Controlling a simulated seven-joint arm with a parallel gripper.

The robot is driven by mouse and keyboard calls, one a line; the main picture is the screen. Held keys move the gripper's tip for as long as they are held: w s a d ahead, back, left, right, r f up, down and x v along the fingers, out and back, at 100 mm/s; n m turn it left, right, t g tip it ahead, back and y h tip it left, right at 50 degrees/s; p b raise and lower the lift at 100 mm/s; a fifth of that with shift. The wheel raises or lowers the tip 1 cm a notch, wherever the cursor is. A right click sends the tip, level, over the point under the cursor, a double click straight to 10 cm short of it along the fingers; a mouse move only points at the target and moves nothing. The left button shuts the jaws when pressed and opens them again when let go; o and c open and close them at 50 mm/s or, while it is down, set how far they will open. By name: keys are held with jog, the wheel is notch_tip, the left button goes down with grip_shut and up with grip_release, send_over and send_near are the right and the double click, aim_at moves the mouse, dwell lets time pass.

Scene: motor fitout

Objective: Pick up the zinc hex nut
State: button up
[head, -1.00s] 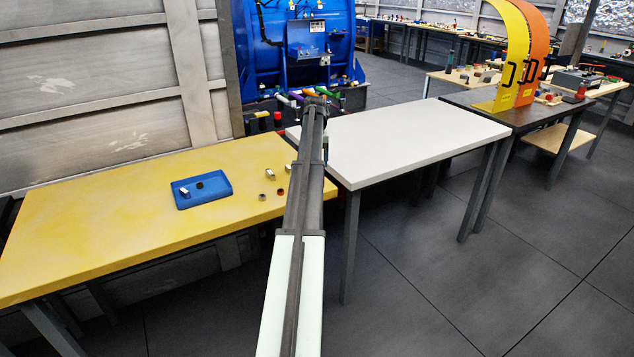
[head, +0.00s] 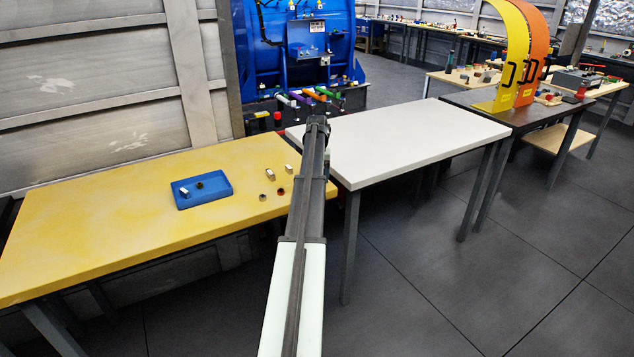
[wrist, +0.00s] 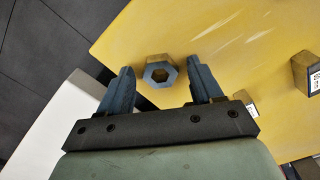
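A hex nut (wrist: 149,64) with a grey face and brownish sides lies on the yellow table in the wrist view, its hole showing. My gripper (wrist: 159,66) is open, with one finger on each side of the nut and a gap to both; nothing is held. In the head view my arm hides the gripper. That view shows two small nuts on the table, a darker one (head: 263,197) and a reddish one (head: 281,191); I cannot tell which is the one between my fingers.
Small blocks (head: 271,177) (head: 290,168) stand near the nuts; a labelled block (wrist: 304,72) is at the right in the wrist view. A blue tray (head: 215,196) holds a block and a dark ring-like piece. A bare white table (head: 400,140) adjoins. The yellow table's left is clear.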

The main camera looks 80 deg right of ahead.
jog(key=c, duration=1.1)
